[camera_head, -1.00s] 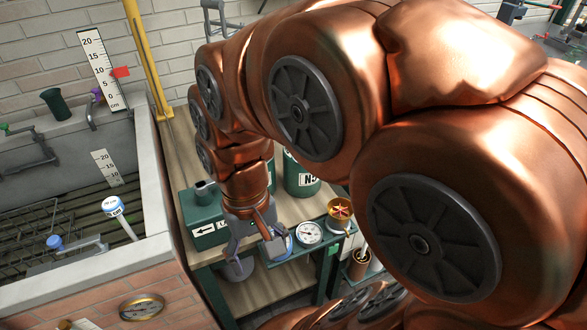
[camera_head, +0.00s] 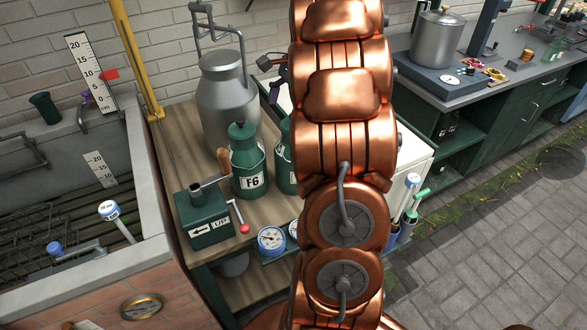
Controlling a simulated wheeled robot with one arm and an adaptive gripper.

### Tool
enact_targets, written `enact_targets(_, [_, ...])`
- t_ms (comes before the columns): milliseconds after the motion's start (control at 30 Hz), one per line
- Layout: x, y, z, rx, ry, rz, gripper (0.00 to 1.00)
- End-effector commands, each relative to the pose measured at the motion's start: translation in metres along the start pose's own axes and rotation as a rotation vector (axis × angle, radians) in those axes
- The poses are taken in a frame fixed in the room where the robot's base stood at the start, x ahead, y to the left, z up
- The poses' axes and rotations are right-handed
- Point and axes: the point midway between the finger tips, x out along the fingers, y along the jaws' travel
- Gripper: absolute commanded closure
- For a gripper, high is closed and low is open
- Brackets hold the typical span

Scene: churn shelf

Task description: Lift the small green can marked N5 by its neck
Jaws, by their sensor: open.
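Two green cans stand on the wooden shelf top (camera_head: 180,150). The left can (camera_head: 246,178) is marked F6. Only the left edge of the other can (camera_head: 286,168) shows beside my arm; its label is mostly hidden, so I cannot read it as N5. My gripper (camera_head: 271,78) partly shows at the left of my arm, behind and above the cans. Its fingers are apart, with nothing seen between them. It is clear of both can necks in the picture.
A tall grey milk churn (camera_head: 226,95) stands behind the F6 can. A green box with a red-knobbed crank (camera_head: 206,215) is at the front left, near a round gauge (camera_head: 271,239). A stone trough (camera_head: 150,190) lies left. Paved floor (camera_head: 490,215) is open at right.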

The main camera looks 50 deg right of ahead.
Motion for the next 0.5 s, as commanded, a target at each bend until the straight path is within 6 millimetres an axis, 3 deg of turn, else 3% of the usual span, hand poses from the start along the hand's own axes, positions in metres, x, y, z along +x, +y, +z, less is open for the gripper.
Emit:
enact_targets(33, [-0.006, -0.003, -0.017, 0.048, -0.008, -0.014, 0.0])
enact_targets(200, [-0.017, -0.007, -0.049, 0.155, -0.034, -0.043, 0.0])
enact_targets(500, [-0.012, -0.009, -0.061, 0.197, -0.046, -0.053, 0.0])
